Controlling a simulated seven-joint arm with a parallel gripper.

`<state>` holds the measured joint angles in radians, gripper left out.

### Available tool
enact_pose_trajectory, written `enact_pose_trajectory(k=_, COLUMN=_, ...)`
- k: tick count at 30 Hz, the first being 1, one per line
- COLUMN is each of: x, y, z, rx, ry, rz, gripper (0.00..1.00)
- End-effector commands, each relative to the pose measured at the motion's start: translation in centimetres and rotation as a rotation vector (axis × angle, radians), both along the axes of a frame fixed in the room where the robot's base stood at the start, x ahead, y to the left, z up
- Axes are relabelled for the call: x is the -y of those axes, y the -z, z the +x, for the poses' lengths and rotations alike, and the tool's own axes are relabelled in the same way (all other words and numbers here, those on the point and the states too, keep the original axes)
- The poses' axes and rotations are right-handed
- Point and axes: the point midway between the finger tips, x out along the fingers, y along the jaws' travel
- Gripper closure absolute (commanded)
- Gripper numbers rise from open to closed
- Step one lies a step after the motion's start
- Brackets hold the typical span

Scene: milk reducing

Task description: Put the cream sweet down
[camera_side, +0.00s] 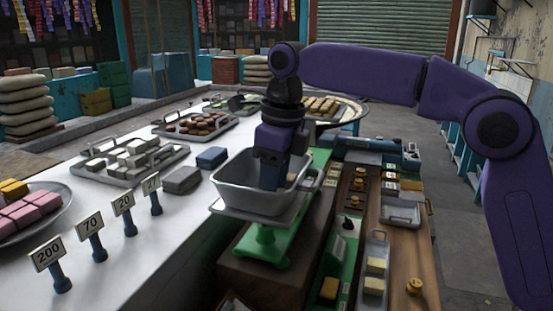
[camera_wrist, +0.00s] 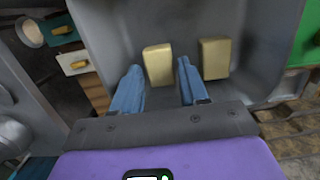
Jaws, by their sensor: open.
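My gripper (camera_wrist: 160,68) points down into a grey metal pan (camera_side: 232,194), which sits on a green scale (camera_side: 266,240). The pan fills the upper middle of the wrist view (camera_wrist: 112,25). Its blue fingers are spread apart. One cream sweet (camera_wrist: 158,65) lies on the pan floor between the fingertips, with a visible gap to the right finger; contact on the left is unclear. A second cream sweet (camera_wrist: 214,58) lies in the pan to the right of the fingers. In the side view my gripper (camera_side: 269,182) hides much of the pan's inside.
A narrow tray (camera_side: 375,245) with cream blocks stands right of the scale. Brass weights (camera_side: 414,287) stand on the wooden counter. Trays of sweets (camera_side: 135,158), a dark box (camera_side: 212,157) and number signs (camera_side: 90,224) stand on the white counter to the left.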

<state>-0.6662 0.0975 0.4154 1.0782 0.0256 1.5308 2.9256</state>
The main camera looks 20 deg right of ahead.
Motion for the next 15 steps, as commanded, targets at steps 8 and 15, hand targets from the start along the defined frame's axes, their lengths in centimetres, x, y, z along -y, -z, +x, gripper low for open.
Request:
enact_pose_trajectory(k=8, x=0.3, y=-3.8, z=-0.3, rx=0.003, ry=0.000, rz=0.001, gripper=0.56)
enact_pose_trajectory(k=15, x=0.4, y=-5.6, z=-0.4, rx=0.001, ry=0.000, rz=0.001, gripper=0.56)
